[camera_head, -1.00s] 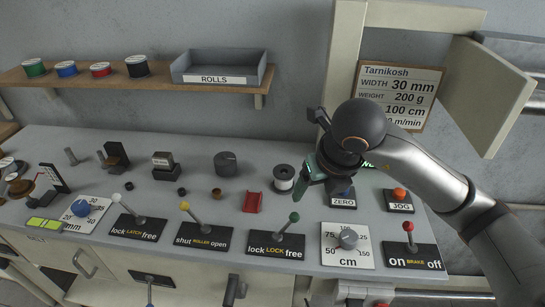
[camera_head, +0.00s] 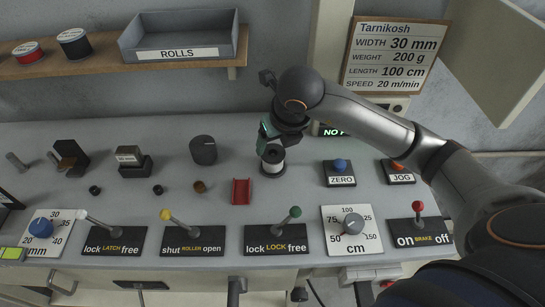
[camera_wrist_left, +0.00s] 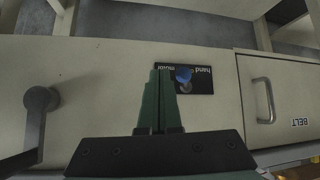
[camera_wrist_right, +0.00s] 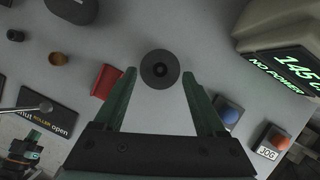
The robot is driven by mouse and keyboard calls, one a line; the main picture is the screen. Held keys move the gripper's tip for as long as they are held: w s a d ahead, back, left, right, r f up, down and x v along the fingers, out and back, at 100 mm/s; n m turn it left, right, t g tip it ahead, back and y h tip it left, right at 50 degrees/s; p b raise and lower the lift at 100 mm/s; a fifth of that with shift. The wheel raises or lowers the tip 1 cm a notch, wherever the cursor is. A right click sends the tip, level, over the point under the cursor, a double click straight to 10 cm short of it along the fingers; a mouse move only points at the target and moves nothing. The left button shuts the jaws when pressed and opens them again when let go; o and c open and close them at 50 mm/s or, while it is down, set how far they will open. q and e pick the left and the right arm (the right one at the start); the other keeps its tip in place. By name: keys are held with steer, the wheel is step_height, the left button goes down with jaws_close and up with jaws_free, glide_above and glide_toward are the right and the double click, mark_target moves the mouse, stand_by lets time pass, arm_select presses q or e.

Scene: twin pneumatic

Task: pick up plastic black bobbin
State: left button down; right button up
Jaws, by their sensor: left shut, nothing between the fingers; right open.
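The black bobbin (camera_head: 272,162) stands upright on the grey bench top, with dark flanges and a pale middle. From above, in the right wrist view, it is a dark round disc (camera_wrist_right: 160,69) with a hole. My right gripper (camera_head: 267,142) is over the bobbin and hides part of its top. In the right wrist view its green fingers (camera_wrist_right: 160,88) are open, with the bobbin between and slightly beyond their tips. No contact shows. My left gripper (camera_wrist_left: 158,100) is shut and empty in front of the pale cabinet front.
A red bracket (camera_head: 241,191) lies just left of the bobbin. A dark knob-like cylinder (camera_head: 203,150) stands farther left. The ZERO button (camera_head: 339,166) and JOG button (camera_head: 399,165) are to the right. The green-handled LOCK lever (camera_head: 287,222) rises in front.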

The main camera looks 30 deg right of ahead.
mark_target(273, 154)
steer(key=x, duration=0.5)
steer(key=shift+s+f+p, duration=0.2)
steer(key=shift+f+p, duration=0.2)
steer(key=shift+f, duration=0.05)
steer(key=c, duration=0.9)
